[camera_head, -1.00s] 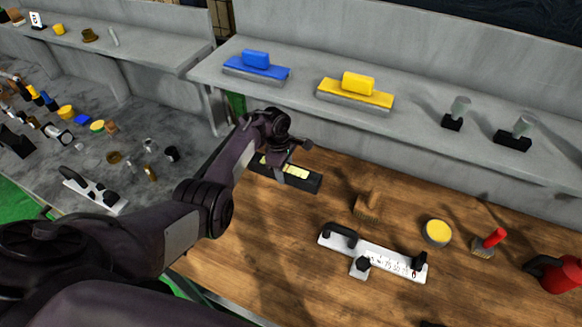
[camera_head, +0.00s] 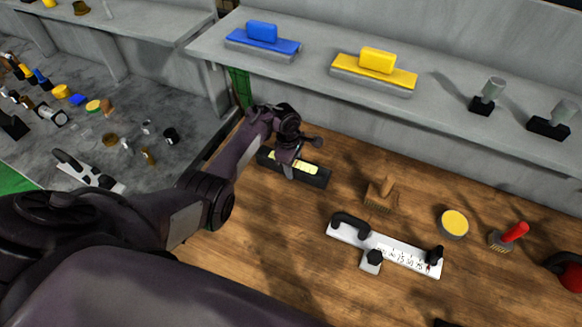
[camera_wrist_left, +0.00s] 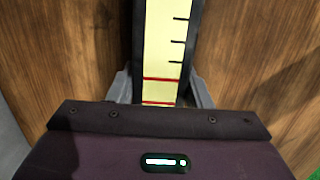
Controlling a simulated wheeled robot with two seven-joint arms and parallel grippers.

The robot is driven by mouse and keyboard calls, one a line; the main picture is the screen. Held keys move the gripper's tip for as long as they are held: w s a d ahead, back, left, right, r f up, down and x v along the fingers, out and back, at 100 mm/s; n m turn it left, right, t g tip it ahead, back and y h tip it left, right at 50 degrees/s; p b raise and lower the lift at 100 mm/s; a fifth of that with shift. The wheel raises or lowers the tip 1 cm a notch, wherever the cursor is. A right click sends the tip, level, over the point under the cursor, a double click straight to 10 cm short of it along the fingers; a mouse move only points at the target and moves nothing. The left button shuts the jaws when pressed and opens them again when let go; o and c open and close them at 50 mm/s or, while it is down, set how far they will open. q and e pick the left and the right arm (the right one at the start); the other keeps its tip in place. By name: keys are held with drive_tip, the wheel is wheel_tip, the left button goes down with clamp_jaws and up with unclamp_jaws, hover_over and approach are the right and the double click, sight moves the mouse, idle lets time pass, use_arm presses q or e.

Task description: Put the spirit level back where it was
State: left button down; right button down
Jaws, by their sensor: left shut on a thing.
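The spirit level (camera_head: 318,174) is a dark bar with a pale yellow vial strip. It is at the left part of the wooden bench in the head view, near the grey shelf. My left gripper (camera_head: 287,167) is over it and shut on it. In the left wrist view the yellow strip (camera_wrist_left: 164,50) with black and red lines runs between the fingers. The bar looks level and at or close to the bench top; I cannot tell whether it touches. My arm hides part of the bar's near side. My right gripper is not in view.
On the wooden bench, a brush (camera_head: 380,194), a white scaled tool (camera_head: 390,250), a yellow-topped tin (camera_head: 454,222) and a red-handled brush (camera_head: 508,236) lie to the right. Blue (camera_head: 262,44) and yellow (camera_head: 375,70) blocks stand on the shelf behind. Bare wood lies in front of the level.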

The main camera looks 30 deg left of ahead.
use_arm(q)
drive_tip(key=shift+r, duration=0.15)
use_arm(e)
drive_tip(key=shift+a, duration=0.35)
use_arm(q)
drive_tip(key=shift+w+d, duration=0.1)
drive_tip(key=shift+d, duration=0.05)
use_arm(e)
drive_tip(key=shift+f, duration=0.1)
use_arm(q)
drive_tip(key=c, duration=0.7)
unclamp_jaws()
drive_tip(key=shift+s+f, duration=0.2)
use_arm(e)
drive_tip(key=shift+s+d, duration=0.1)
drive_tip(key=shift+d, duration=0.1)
